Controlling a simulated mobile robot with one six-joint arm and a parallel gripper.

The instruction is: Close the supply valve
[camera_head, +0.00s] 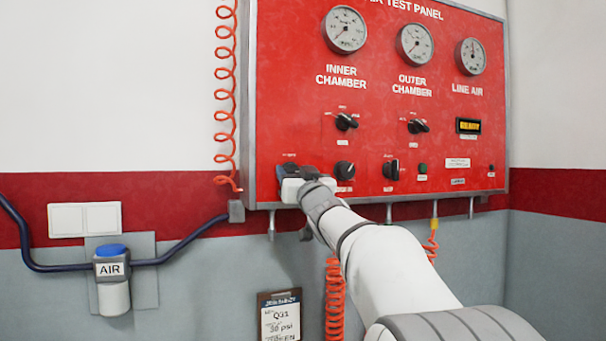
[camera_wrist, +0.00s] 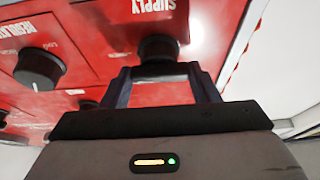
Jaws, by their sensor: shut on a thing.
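The supply valve is a black knob (camera_wrist: 158,48) on the red panel, under the upside-down word SUPPLY in the wrist view. My gripper (camera_wrist: 160,70) is shut on this knob, with one dark finger on each side of it. In the head view my gripper (camera_head: 292,172) is at the lower left corner of the panel and hides the knob. Which way the knob is turned cannot be told, because the fingers and gripper body cover much of it.
The red test panel (camera_head: 420,110) carries gauges and several other knobs. The regulator knob (camera_wrist: 40,68) is close beside my gripper, and it also shows in the head view (camera_head: 344,170). Orange coiled hoses (camera_head: 335,300) hang below. A blue-topped AIR unit (camera_head: 111,270) is on the wall.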

